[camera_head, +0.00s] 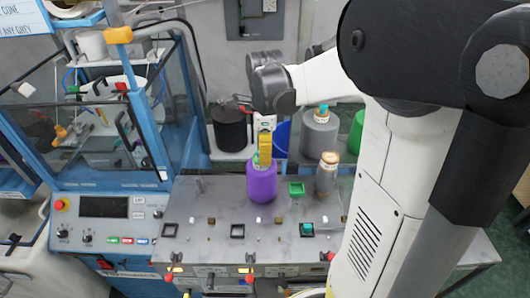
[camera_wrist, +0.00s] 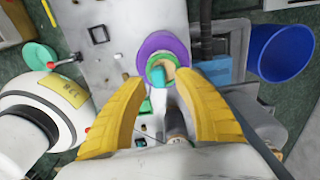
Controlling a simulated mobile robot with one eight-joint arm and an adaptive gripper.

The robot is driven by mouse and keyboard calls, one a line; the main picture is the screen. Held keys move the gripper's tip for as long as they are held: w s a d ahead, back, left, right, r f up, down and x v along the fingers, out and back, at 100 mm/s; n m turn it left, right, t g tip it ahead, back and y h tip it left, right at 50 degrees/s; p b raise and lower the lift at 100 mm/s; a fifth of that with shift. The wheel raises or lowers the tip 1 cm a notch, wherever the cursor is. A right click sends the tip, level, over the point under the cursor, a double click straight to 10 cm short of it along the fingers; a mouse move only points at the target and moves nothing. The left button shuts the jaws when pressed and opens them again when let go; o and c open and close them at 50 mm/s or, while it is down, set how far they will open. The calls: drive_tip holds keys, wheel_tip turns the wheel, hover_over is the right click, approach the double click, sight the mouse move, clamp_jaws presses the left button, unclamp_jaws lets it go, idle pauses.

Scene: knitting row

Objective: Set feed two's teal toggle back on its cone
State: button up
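A purple cone (camera_head: 262,186) stands upright on the grey bench top, with a teal ring and tan centre at its top (camera_wrist: 160,70). My gripper (camera_head: 264,150) is above the cone, and its yellow fingers are apart with nothing visibly held between them (camera_wrist: 160,84). A small teal piece (camera_head: 307,229) sits in a dark square frame at the bench front; it also shows low in the wrist view (camera_wrist: 140,143). A green square piece (camera_head: 296,188) lies right of the cone. I cannot tell which teal piece is the toggle.
A grey cone with a tan top (camera_head: 328,175) stands right of the green piece. An empty dark square frame (camera_head: 238,231) lies at left front. A blue-framed machine (camera_head: 110,120) stands left. Black (camera_head: 229,130) and grey (camera_head: 320,135) containers stand behind. A blue bin (camera_wrist: 282,52) is right in the wrist view.

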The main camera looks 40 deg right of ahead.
drive_tip(key=shift+r, duration=0.15)
wheel_tip(320, 180, up, 12)
idle(0.4)
drive_tip(key=shift+f, duration=0.2)
